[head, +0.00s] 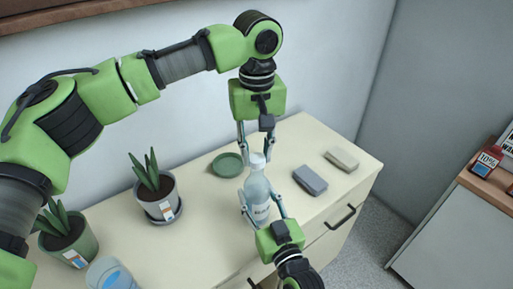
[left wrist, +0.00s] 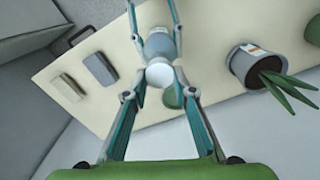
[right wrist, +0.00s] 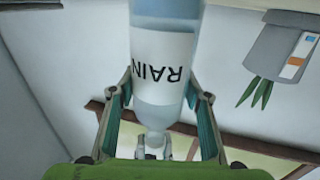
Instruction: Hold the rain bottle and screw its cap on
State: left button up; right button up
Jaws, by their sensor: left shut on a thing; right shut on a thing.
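The rain bottle (head: 257,190) is clear and pale blue with a white label. It stands upright over the cream cabinet top; I cannot tell if its base touches. My right gripper (head: 262,207) is shut on its body from the front. The label reads RAIN in the right wrist view (right wrist: 163,60). The white cap (head: 257,160) is at the bottle's top, and my left gripper (head: 257,152) is shut on it from above. In the left wrist view the cap (left wrist: 160,75) lies between the fingertips, over the bottle (left wrist: 158,46). The threads are hidden.
A green saucer (head: 227,165) lies just behind the bottle. A grey block (head: 310,180) and a beige block (head: 342,158) lie to the right. Potted plants (head: 157,200) (head: 68,238) and a pale blue container (head: 108,275) are to the left. A wall closes the back.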

pick_arm(q)
jog(key=shift+f, duration=0.5)
jog(key=shift+f, duration=0.55)
